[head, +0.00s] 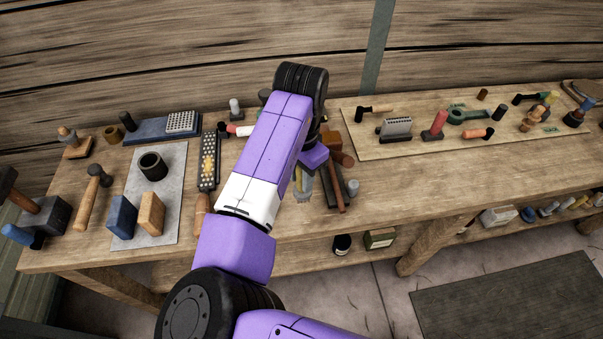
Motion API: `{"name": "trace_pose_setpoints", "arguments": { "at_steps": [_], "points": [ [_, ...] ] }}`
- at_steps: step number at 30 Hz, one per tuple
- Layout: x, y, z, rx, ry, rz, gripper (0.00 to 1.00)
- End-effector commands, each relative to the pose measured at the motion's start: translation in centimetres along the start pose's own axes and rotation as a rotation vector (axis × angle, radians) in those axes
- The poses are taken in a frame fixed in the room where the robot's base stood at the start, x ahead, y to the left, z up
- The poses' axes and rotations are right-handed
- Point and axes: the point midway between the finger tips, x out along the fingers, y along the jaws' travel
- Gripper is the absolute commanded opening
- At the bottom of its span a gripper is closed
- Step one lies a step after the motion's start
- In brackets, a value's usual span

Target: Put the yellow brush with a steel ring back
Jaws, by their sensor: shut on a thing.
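My gripper (304,186) hangs low over the middle of the bench, mostly hidden behind my own purple arm. A hammer with a brown handle (338,192) lies close to the right of the gripper. Brown and dark pieces (338,152) sit just behind it. Whatever lies under my arm is hidden.
A pale board (370,147) on the right holds several tools, including a grey block brush (397,127) and a red-handled tool (436,124). A grey mat (150,214) on the left bears a black cup and two blocks. Bare bench (430,185) lies right of the gripper.

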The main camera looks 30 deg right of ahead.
Motion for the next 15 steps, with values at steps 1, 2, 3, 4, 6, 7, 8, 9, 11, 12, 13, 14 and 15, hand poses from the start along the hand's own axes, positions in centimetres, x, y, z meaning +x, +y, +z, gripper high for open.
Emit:
{"name": "trace_pose_setpoints", "arguments": {
  "at_steps": [1,2,3,4,6,7,8,9,11,12,13,14,15],
  "points": [
    [0.7,0.1,0.0,0.000,0.000,0.002,0.00],
    [1.0,0.1,0.0,0.000,0.000,0.002,0.00],
    [1.4,0.1,0.0,0.001,0.000,0.002,0.00],
    [1.6,0.1,0.0,0.001,0.000,0.001,0.00],
    [2.4,0.0,0.0,0.001,0.000,0.001,0.00],
    [2.7,0.0,0.0,0.001,0.000,0.001,0.00],
    [3.0,0.0,0.0,0.000,0.000,0.001,0.00],
    [3.5,0.1,0.0,0.000,0.000,0.002,0.00],
    [4.1,0.1,0.0,0.000,0.000,0.002,0.00],
    [4.5,0.1,0.0,-0.001,0.000,0.002,0.00],
    [4.7,0.0,0.0,-0.001,0.000,0.002,0.00],
    [4.9,0.0,0.0,0.000,0.000,0.001,0.00],
    [5.2,0.0,0.0,0.000,0.000,0.001,0.00]
  ]
}}
